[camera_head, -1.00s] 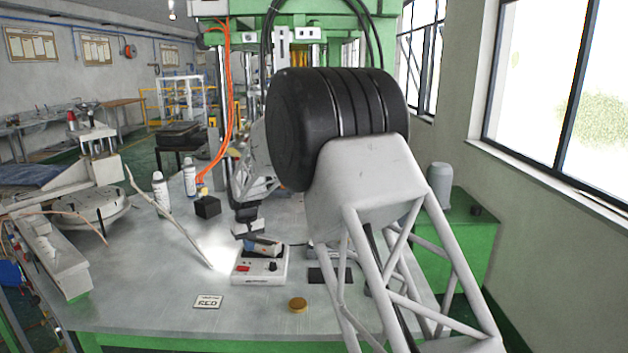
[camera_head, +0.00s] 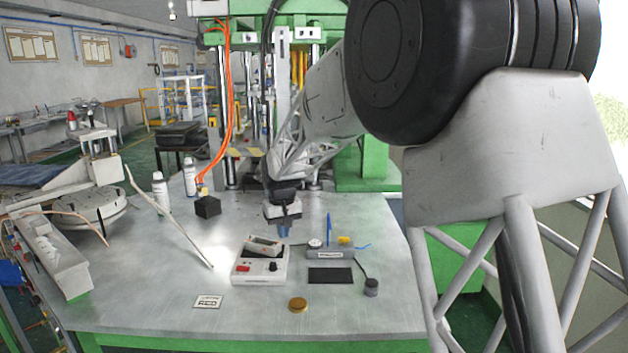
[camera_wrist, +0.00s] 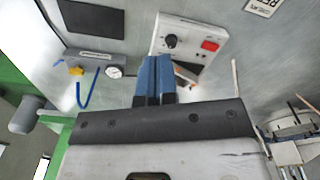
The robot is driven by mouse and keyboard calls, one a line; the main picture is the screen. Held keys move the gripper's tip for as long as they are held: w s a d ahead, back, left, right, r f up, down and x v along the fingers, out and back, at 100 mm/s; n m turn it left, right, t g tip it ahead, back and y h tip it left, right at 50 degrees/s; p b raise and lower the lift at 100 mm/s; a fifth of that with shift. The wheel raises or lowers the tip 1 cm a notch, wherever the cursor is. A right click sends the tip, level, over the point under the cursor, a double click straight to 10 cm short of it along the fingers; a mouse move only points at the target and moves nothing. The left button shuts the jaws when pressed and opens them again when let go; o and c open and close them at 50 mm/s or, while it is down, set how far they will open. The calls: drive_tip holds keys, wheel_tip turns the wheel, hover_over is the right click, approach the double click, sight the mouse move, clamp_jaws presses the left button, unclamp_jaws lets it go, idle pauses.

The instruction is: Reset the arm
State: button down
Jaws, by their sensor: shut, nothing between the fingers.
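My gripper (camera_head: 284,231) hangs above the metal table (camera_head: 130,300), just behind and right of a white control box with a red switch and a black knob (camera_head: 247,275). Its two blue fingers are together with nothing between them. In the wrist view the fingers (camera_wrist: 154,78) point toward the white box (camera_wrist: 165,42). A small pale block with dark parts (camera_head: 263,246) lies tilted on top of the box. In the wrist view the fingers partly hide it. My forearm and large black joint cover the right side of the head view.
A grey gauge device (camera_head: 330,254) with a blue cable, a black pad (camera_head: 331,276) and a small dark cylinder (camera_head: 371,287) lie right of the box. A brass disc (camera_head: 298,305) and a label card (camera_head: 207,301) lie in front. Bottles and a black cube (camera_head: 207,207) stand back left.

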drive_tip(key=s+d+r+m+t, duration=0.1)
drive_tip(key=s+d+r, duration=0.4)
drive_tip(key=s+d, duration=0.55)
drive_tip(key=s+d+r+m, duration=0.1)
drive_tip(key=s+d+r, duration=0.3)
drive_tip(key=s+d, duration=0.65)
drive_tip(key=s+d+f+m, duration=0.1)
drive_tip(key=s+d+f, duration=0.1)
drive_tip(key=s, duration=1.1)
drive_tip(key=s+d+f+m+t, duration=0.1)
drive_tip(key=s+d, duration=0.3)
drive_tip(key=s, duration=1)
drive_tip(key=shift+f+m, duration=0.4)
drive_tip(key=shift+f, duration=0.25)
drive_tip(key=shift+d, duration=0.1)
